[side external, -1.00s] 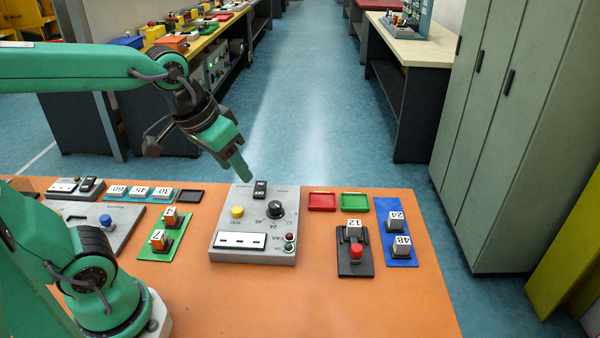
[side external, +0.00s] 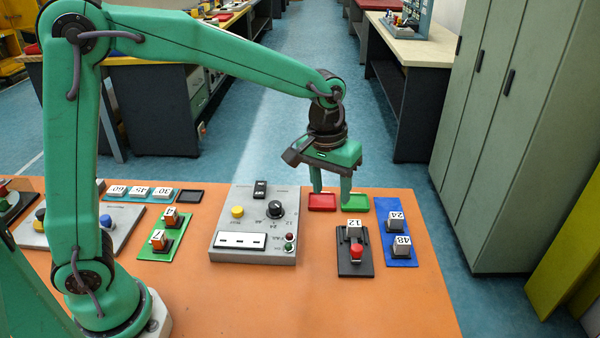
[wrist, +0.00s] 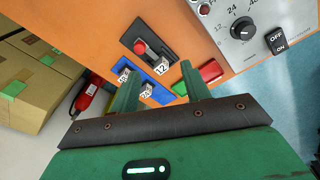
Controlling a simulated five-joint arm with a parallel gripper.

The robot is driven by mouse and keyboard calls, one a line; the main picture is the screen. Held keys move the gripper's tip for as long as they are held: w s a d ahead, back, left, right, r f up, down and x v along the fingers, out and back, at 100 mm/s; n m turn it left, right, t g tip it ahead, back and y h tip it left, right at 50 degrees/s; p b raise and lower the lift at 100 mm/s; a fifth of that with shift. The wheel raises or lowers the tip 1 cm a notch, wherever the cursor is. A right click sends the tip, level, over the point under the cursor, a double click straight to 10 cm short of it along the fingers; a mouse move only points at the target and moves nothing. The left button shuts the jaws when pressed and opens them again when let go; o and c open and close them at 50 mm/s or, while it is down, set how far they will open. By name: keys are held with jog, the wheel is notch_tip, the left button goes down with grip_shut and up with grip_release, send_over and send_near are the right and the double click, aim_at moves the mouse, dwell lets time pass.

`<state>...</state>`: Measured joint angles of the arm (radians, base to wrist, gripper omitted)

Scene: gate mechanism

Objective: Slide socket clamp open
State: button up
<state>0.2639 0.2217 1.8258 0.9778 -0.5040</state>
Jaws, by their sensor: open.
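The socket clamp (side external: 343,268) is a black plate with a red knob (side external: 357,252) at its near end. A grey block labelled 12 (side external: 354,230) sits at the far end of the plate, beside the knob's slide. In the wrist view, the clamp (wrist: 166,42), its red knob (wrist: 140,47) and the 12 block (wrist: 161,68) show beyond the fingertips. My gripper (side external: 332,193) points down, open and empty, above the red and green trays, behind the clamp. It also shows in the wrist view (wrist: 158,72). Neither finger touches the clamp.
A blue plate (side external: 402,257) with blocks 24 and 48 stands right of the clamp. A grey control box (side external: 253,255) with a dial stands to its left. The red tray (side external: 322,203) and green tray (side external: 356,204) lie behind it. Bare orange table (side external: 330,310) lies in front.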

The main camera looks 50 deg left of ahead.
jog(key=g, duration=0.1)
send_over(357, 247)
jog(key=shift+n, duration=0.4)
notch_tip(357, 247, down, 8)
jog(key=shift+r, duration=0.25)
jog(key=shift+f, duration=0.1)
jog(key=shift+f, duration=3.8)
jog(key=shift+c, duration=0.2)
